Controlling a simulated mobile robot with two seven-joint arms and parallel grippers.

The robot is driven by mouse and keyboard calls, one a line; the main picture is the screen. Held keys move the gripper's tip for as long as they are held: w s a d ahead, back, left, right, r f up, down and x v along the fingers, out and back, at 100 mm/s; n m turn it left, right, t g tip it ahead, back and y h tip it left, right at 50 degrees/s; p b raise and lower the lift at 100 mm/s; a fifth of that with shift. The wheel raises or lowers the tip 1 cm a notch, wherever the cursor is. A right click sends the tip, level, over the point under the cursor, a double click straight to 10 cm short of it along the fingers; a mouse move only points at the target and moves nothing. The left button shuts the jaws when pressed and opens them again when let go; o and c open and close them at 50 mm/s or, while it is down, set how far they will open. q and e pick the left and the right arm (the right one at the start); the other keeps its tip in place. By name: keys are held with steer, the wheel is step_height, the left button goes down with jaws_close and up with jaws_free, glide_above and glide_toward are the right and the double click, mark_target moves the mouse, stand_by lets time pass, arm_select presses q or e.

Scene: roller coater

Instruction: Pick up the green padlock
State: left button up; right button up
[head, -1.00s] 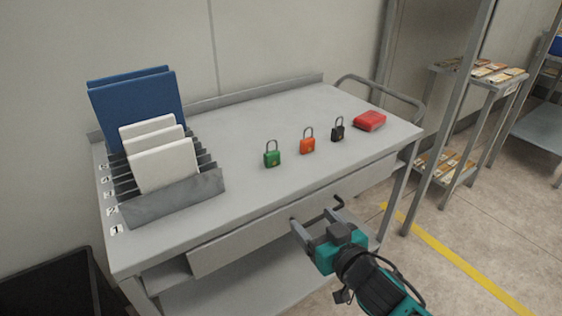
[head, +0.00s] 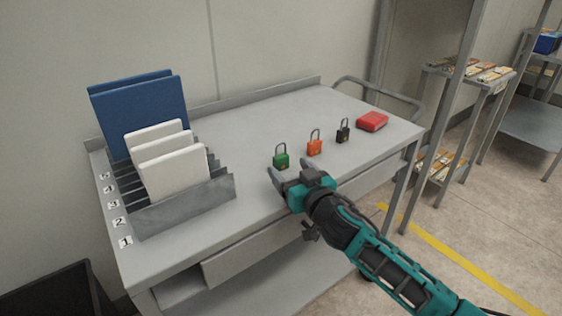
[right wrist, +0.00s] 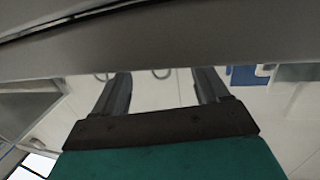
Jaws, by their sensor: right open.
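The green padlock (head: 281,161) stands upright on the grey cart top, its shackle pointing up. It is the leftmost of three padlocks; an orange padlock (head: 314,147) and a black padlock (head: 343,134) stand to its right. My right gripper (head: 286,174) is open and empty, just in front of the green padlock at the cart's front edge. My left gripper is not in view.
A grey slotted rack (head: 183,209) holding white and blue panels stands at the left of the cart top (head: 250,122). A red box (head: 372,121) lies at the right. The cart's front edge is close under my right arm. The cart top behind the padlocks is clear.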

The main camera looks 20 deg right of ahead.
mark_target(283, 160)
steer(key=shift+w+a+f, duration=0.1)
steer(key=shift+w+f, duration=0.1)
steer(key=shift+w, duration=0.9)
steer(key=shift+w+f, duration=0.15)
steer(key=shift+w, duration=0.9)
steer(key=c, duration=1.2)
